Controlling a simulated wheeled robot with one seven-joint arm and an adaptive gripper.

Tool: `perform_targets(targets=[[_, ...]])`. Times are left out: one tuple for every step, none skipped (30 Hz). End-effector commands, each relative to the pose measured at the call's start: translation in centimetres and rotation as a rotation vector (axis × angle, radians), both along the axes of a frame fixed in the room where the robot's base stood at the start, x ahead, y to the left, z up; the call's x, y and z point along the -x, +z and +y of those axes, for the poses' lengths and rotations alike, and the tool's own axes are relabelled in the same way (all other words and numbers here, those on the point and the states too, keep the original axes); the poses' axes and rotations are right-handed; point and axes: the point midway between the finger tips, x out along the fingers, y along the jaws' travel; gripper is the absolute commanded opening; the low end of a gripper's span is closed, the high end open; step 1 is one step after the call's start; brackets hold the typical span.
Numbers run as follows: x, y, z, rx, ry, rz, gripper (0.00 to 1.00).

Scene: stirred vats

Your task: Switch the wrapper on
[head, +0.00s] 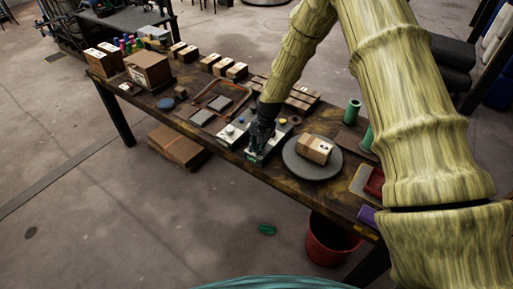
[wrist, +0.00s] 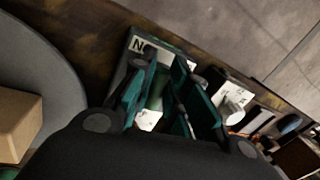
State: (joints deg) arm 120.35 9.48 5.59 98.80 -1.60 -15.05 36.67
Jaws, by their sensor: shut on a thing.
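A round grey turntable (head: 293,169), which looks like the wrapper, carries a brown carton (head: 315,150). The turntable's edge (wrist: 62,70) and the carton (wrist: 16,118) also show at the left of the wrist view. A small control box (head: 252,158) with a pale top stands on the table left of the turntable. In the wrist view this control box (wrist: 128,46) shows a partly hidden label that starts with "N". My gripper (head: 259,147) is down on this box, its teal fingers (wrist: 166,103) shut on a part of it. The fingers hide the gripped part.
A second control box (head: 230,136) with a pale knob (wrist: 235,110) stands close to the left. A red bin (head: 330,243) stands on the floor by the table's front edge.

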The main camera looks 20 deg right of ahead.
Motion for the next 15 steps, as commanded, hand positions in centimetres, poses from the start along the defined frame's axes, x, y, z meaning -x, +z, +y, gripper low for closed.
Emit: perform_targets(targets=[[-0.29,0.08,-0.08,-0.002,0.043,-0.007,0.0],[-0.26,0.09,-0.13,-0.001,0.071,-0.008,0.0],[-0.21,0.08,-0.19,-0.001,0.108,-0.007,0.0],[-0.21,0.1,-0.23,-0.001,0.137,-0.008,0.0],[-0.21,0.1,-0.25,-0.001,0.164,-0.008,0.0],[-0.18,0.12,-0.27,-0.002,0.201,-0.007,0.0],[-0.16,0.12,-0.3,-0.001,0.228,-0.007,0.0],[-0.17,0.13,-0.36,-0.002,0.255,-0.008,0.0],[-0.16,0.14,-0.44,0.0,0.288,-0.008,0.0],[-0.15,0.14,-0.49,-0.001,0.312,-0.007,0.0],[-0.13,0.14,-0.53,0.0,0.336,-0.008,0.0],[-0.14,0.16,-0.57,0.0,0.367,-0.008,0.0],[-0.13,0.16,-0.6,0.0,0.388,-0.008,0.0],[-0.11,0.16,-0.62,0.001,0.411,-0.008,0.0],[-0.09,0.17,-0.65,0.0,0.436,-0.007,0.0]])
